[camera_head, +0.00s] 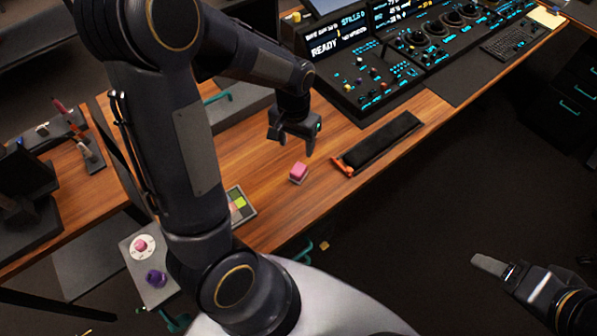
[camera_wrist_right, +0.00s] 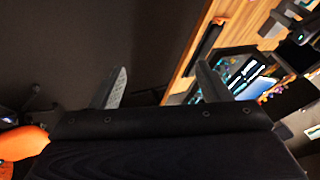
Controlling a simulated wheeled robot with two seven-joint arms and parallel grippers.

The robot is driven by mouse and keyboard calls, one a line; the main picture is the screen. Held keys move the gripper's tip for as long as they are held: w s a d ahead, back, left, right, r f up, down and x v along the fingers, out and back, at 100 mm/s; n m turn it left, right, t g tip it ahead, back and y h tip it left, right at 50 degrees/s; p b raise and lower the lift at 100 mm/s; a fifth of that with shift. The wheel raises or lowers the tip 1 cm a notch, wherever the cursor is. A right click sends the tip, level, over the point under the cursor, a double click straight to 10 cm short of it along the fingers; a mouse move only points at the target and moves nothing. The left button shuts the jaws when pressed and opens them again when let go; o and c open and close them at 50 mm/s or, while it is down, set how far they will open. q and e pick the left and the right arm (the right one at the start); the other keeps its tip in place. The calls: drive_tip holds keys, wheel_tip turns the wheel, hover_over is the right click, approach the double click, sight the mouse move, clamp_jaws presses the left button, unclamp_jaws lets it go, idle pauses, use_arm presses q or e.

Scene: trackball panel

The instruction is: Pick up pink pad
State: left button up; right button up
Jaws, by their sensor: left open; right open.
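A small pink pad (camera_head: 299,171) sits on the wooden desk (camera_head: 265,210), with a pale edge beneath it. My left gripper (camera_head: 292,143) is above and slightly behind the pad, with its fingers apart and pointing down. No contact with the pad shows, and nothing is between the fingers. My right gripper (camera_head: 489,264) is off the front of the desk at the lower right. In the right wrist view its two fingers (camera_wrist_right: 160,82) are spread with nothing between them. The pad cannot be made out in that view.
A lit control console (camera_head: 370,75) stands behind. A coloured tile tray (camera_head: 241,205) is partly hidden by my left arm.

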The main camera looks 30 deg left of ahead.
drive_tip(key=w+a+f+n+g, duration=0.1)
drive_tip(key=w+a, duration=0.3)
drive_tip(key=a, duration=0.3)
drive_tip(key=w+a+f+n+g+h, duration=0.1)
drive_tip(key=w+a, duration=0.2)
drive_tip(key=a, duration=0.4)
drive_tip(key=w+a+f+g, duration=0.1)
drive_tip(key=w+a+g, duration=0.1)
drive_tip(key=w+a, duration=0.35)
drive_tip(key=s+a+f, duration=0.4)
drive_tip(key=a, duration=0.6)
drive_tip(key=s+a+f, duration=0.3)
drive_tip(key=s+a, duration=0.1)
drive_tip(key=a, duration=0.6)
drive_tip(key=s+a+f, duration=0.4)
drive_tip(key=a, duration=0.6)
drive_tip(key=m+t+h, duration=0.5)
approach(297, 169)
drive_tip(key=x, duration=1)
drive_tip(key=shift+w+f, duration=0.2)
drive_tip(key=shift+f, duration=0.1)
drive_tip(key=shift+d, duration=0.1)
drive_tip(key=c, duration=1.3)
